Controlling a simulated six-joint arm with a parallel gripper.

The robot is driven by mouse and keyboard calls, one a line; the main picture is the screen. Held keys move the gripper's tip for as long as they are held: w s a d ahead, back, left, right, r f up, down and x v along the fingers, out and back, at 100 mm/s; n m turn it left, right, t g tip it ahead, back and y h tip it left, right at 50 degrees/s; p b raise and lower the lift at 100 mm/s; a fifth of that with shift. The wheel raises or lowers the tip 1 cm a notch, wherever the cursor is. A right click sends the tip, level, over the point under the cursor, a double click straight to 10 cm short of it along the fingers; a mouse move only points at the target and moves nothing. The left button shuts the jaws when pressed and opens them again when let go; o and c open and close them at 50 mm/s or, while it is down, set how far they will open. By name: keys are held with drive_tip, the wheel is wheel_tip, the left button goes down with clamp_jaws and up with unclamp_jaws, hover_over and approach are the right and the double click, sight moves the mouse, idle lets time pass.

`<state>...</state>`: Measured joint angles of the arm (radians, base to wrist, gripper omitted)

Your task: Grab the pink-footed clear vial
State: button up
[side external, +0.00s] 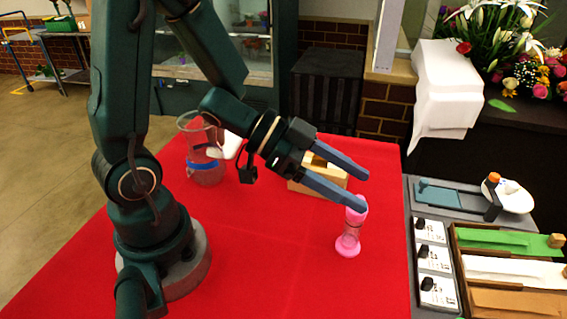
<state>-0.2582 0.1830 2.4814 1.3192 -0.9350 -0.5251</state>
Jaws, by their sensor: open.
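The clear vial (349,236) stands upright on the red table, with a pink foot at its base and a pink top. My gripper (362,190) is open, its two blue-grey fingers spread and pointing right and down. The lower fingertip overlaps the vial's top in the picture; I cannot tell whether they touch. The space between the fingers shows no held object.
A wooden block or box (318,178) lies behind the fingers, partly hidden. A large clear pitcher with a blue band (203,165) stands at the back left. A grey bench with trays (412,285) borders the right. The red table's front (270,275) is clear.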

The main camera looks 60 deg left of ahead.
approach(363, 251)
drive_tip(key=w+d, duration=0.1)
drive_tip(key=w+d+r, duration=0.1)
drive_tip(key=w+d, duration=0.1)
drive_tip(key=shift+r, duration=0.25)
drive_tip(key=shift+x, duration=2.6)
clamp_jaws()
